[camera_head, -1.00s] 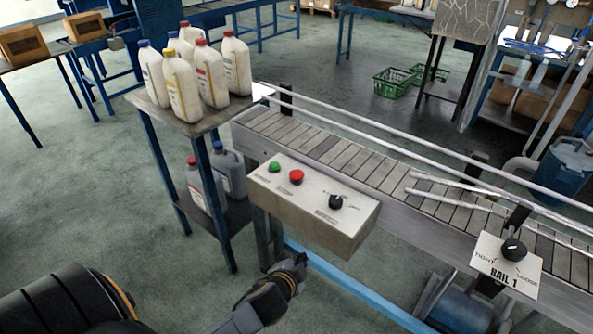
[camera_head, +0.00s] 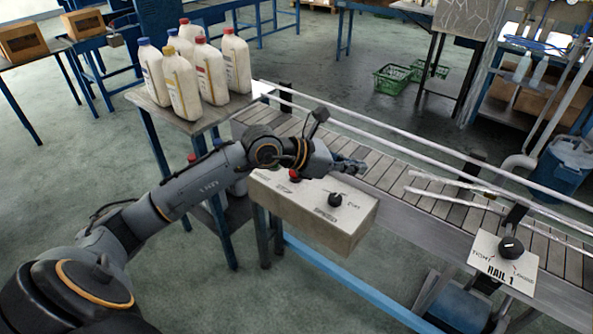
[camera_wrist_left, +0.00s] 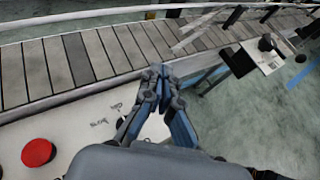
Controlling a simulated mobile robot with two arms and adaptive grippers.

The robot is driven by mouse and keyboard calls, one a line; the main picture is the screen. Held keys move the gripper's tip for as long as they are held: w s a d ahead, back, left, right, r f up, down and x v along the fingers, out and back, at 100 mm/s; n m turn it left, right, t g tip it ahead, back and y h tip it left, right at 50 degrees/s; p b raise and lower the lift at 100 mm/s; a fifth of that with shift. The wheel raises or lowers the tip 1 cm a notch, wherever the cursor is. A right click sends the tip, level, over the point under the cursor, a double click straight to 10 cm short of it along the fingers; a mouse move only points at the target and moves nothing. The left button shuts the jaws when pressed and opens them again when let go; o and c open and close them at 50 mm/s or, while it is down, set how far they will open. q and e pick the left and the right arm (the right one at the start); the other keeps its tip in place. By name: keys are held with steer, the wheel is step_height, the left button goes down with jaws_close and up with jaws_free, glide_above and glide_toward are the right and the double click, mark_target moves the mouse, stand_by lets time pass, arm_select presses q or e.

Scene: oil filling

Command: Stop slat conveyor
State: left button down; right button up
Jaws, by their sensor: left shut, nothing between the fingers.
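The slat conveyor (camera_head: 395,178) runs from the middle to the lower right, and its slats also show in the left wrist view (camera_wrist_left: 75,60). A control box (camera_head: 335,222) is fixed to its near side. My left gripper (camera_head: 358,167) is shut and empty, above the box's back edge, right of the red button. My right gripper is not in view.
A small table (camera_head: 150,97) with several white bottles (camera_head: 186,80) stands left of the conveyor, close to my arm. A "RAIL 1" plate (camera_head: 487,262) with a knob is on the conveyor's right. Guide rails (camera_head: 385,138) run along the conveyor. Floor in front is clear.

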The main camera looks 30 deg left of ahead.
arm_select(q)
steer(key=w+a+r+y, duration=0.1)
steer(key=a+y, duration=0.7)
steer(key=a, duration=0.9)
steer(key=shift+w+m+g+y, duration=0.3)
steer(key=shift+w, duration=0.1)
steer(key=shift+f, duration=0.1)
step_height(320, 180, down, 7)
steer(key=b, duration=0.4)
steer(key=shift+f, duration=0.2)
steer(key=shift+f+b, duration=0.65)
steer(key=shift+b, duration=0.05)
steer(key=shift+r, duration=0.1)
